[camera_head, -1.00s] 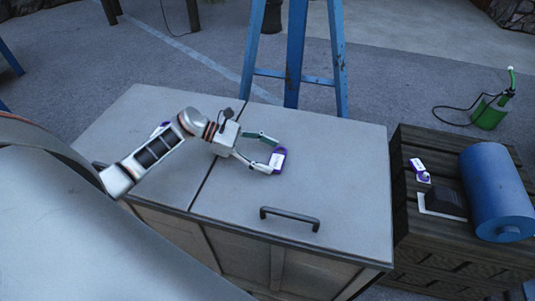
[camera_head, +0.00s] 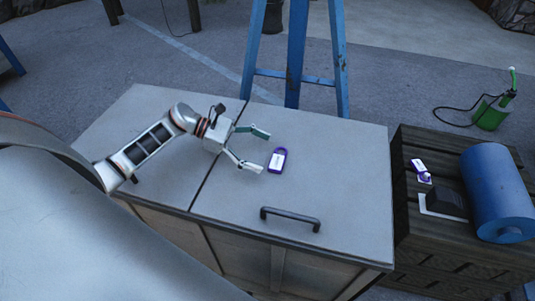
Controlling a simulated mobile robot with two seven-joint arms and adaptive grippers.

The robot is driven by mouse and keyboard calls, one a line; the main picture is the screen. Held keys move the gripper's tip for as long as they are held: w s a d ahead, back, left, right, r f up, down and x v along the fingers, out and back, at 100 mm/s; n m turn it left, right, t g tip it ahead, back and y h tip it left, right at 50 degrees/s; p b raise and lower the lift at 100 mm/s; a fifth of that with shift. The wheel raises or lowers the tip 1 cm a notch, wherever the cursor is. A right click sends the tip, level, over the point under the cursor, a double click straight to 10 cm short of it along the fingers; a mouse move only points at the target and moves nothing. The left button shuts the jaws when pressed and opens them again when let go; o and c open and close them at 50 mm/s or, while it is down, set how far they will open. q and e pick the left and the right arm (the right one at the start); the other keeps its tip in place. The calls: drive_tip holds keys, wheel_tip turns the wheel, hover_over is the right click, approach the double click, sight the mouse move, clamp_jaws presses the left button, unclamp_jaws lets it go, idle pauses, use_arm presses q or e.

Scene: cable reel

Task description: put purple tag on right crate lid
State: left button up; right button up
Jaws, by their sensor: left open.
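A purple tag (camera_head: 277,160) with a white label lies on the right crate lid (camera_head: 340,180), left of its middle and behind the dark handle. My left gripper (camera_head: 264,152) is open just left of the tag, its two fingers apart and pointing toward it. The gripper is empty and the tag looks free of both fingers. The left crate lid (camera_head: 125,135) lies beyond a dark seam, partly covered by my left arm. My right gripper does not show.
A dark handle (camera_head: 290,217) stands up from the right lid near its front edge. At right, a wooden crate (camera_head: 410,215) bears a blue cylinder (camera_head: 497,190), a dark block (camera_head: 445,202) and another purple-and-white tag (camera_head: 421,171). A blue stand (camera_head: 295,60) rises behind the lids.

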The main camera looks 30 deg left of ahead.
use_arm(q)
drive_tip(key=b+v, duration=0.1)
drive_tip(key=v, duration=0.7)
drive_tip(key=shift+a+f, duration=0.1)
drive_tip(key=shift+f, duration=0.1)
drive_tip(key=shift+s+a+r, duration=0.2)
drive_tip(key=shift+a+r, duration=0.1)
drive_tip(key=shift+a, duration=0.15)
drive_tip(key=shift+r, duration=0.1)
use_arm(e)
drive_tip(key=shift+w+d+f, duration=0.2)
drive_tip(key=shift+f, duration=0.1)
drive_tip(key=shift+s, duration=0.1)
